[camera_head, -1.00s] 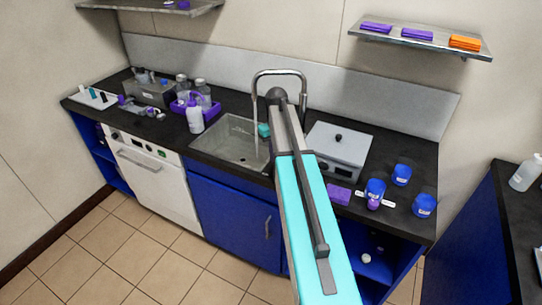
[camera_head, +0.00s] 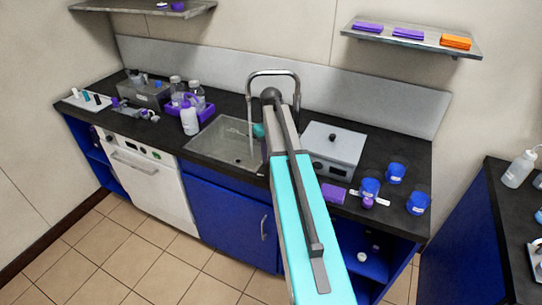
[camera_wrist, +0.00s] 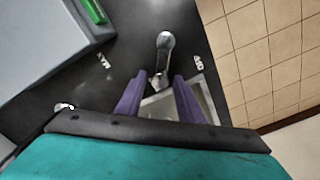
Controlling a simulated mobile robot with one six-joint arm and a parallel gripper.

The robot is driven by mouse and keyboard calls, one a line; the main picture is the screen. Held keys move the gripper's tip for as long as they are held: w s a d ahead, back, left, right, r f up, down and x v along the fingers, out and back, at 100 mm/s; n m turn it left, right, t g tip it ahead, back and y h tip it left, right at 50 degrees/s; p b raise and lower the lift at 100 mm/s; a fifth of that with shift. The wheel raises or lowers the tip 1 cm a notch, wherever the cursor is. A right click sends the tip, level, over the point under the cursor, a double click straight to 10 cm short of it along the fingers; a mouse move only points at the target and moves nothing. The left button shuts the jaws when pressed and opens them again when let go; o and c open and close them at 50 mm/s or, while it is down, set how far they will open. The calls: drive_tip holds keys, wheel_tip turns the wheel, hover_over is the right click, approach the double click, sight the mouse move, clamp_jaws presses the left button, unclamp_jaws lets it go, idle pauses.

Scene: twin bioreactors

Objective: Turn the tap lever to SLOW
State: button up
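In the head view the tap (camera_head: 274,73) is a tall metal arch behind the sink (camera_head: 205,143). A thin pale vertical line hangs from its left end down into the sink. My arm covers the tap's lower part and hides the lever and my gripper there. In the wrist view a short metal part (camera_wrist: 164,52), apparently the tap lever, stands just beyond my gripper (camera_wrist: 158,82). My two purple fingers are apart, one on each side of its lower end. I cannot tell whether either touches it.
A grey box-shaped device (camera_head: 333,148) stands right of the sink, with blue tubs (camera_head: 396,173) and a purple block (camera_head: 334,193) near it. A purple tray (camera_head: 203,111) with bottles stands to the left. A shelf (camera_head: 408,44) hangs above right.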

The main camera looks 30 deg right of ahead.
wheel_tip(320, 180, up, 14)
drive_tip(key=b, duration=0.3)
drive_tip(key=shift+f, duration=0.15)
idle(0.4)
drive_tip(key=shift+s, duration=0.1)
idle(0.5)
